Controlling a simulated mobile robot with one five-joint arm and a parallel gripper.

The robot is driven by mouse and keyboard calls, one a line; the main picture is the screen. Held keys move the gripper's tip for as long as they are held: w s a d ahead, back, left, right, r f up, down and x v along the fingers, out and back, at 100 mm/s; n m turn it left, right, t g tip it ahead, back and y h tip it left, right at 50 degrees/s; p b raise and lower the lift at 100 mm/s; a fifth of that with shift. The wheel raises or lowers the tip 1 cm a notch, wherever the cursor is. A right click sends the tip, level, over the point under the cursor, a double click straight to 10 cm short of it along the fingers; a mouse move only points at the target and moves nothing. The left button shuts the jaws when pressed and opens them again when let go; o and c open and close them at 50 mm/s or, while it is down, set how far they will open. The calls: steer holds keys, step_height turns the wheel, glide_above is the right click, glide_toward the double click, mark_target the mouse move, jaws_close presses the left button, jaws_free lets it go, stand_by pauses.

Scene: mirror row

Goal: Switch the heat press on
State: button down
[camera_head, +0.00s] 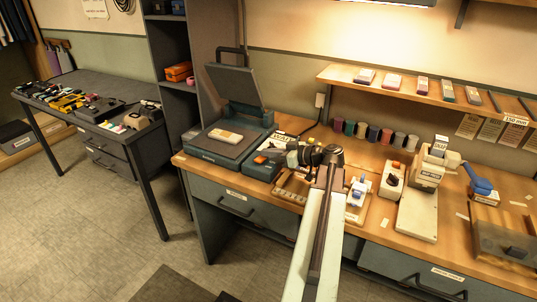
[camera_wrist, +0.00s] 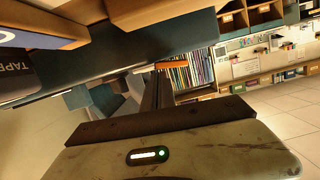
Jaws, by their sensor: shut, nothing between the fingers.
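The heat press (camera_head: 206,145) stands on the wooden bench in the head view, its dark lid (camera_head: 236,86) raised. A small pale item (camera_head: 226,135) lies on its bed. A teal box (camera_head: 256,169) with an orange part (camera_head: 261,159) stands at its right; I cannot tell whether this is its switch. No switch position can be read. My gripper (camera_head: 294,157) is right of this box, close to it in the picture; contact cannot be told. In the wrist view its dark fingers (camera_wrist: 157,92) are shut and empty.
A row of coloured spools (camera_head: 375,134) stands behind my arm. A white machine (camera_head: 427,175) and a small white box (camera_head: 392,180) stand to the right. A shelf (camera_head: 430,88) overhangs the bench's back.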

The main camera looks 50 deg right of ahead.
mark_target(268, 159)
step_height(268, 159, up, 4)
steer(key=p, duration=0.3)
steer(key=shift+w+d+f, duration=0.1)
steer(key=shift+w, duration=0.05)
steer(key=p+v, duration=0.2)
steer(key=v, duration=0.8)
steer(key=shift+d, duration=0.3)
steer(key=shift+f, duration=0.1)
